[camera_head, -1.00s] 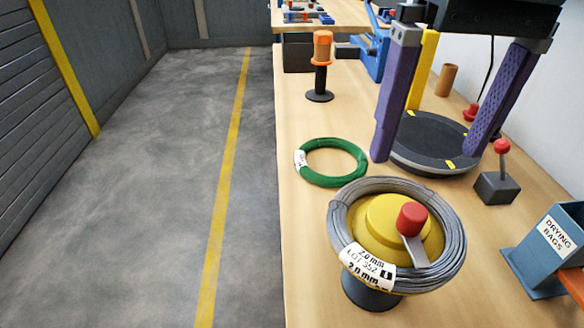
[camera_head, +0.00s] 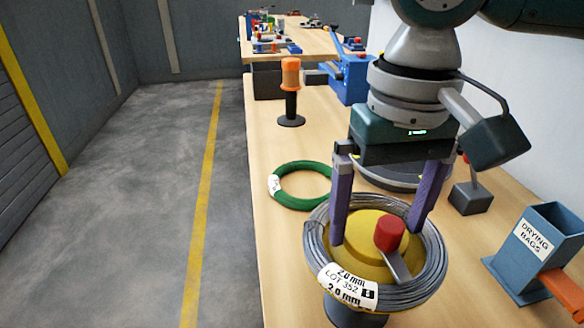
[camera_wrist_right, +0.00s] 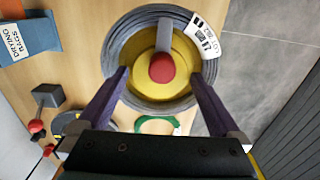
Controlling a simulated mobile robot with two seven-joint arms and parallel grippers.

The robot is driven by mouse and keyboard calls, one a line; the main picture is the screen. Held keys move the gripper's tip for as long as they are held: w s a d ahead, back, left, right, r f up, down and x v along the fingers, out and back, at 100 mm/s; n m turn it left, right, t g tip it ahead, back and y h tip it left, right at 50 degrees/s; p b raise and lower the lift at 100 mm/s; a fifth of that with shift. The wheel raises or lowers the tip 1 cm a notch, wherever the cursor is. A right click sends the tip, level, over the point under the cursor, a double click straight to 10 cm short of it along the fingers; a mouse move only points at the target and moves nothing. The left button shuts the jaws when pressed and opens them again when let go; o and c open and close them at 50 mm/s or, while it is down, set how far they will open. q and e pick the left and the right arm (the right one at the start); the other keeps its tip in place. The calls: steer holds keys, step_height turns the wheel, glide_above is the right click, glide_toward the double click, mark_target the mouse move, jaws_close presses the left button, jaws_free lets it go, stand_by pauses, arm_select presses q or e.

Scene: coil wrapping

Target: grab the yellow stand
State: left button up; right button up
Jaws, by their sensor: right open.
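The yellow stand (camera_head: 362,258) is a low yellow dome with a red knob (camera_head: 390,232) and a grey lever on top, on a dark round base. A grey wire coil (camera_head: 430,275) with a white label lies around it. My right gripper (camera_head: 377,234) is open above the stand, its purple fingers pointing down on either side of the dome, inside the coil's ring in the head view. In the right wrist view the yellow stand (camera_wrist_right: 160,96) shows between the two fingers. I cannot tell whether they touch it. My left gripper is not in view.
A green wire coil (camera_head: 303,199) lies at the left edge of the bench. A dark round turntable (camera_head: 384,181) is partly hidden behind my right gripper. A blue drying bags box (camera_head: 540,245) stands at the right. An orange-topped post (camera_head: 290,92) stands farther back.

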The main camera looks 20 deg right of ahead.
steer(key=shift+c, duration=0.2)
steer(key=shift+r, duration=0.1)
jaws_close()
stand_by(0.5)
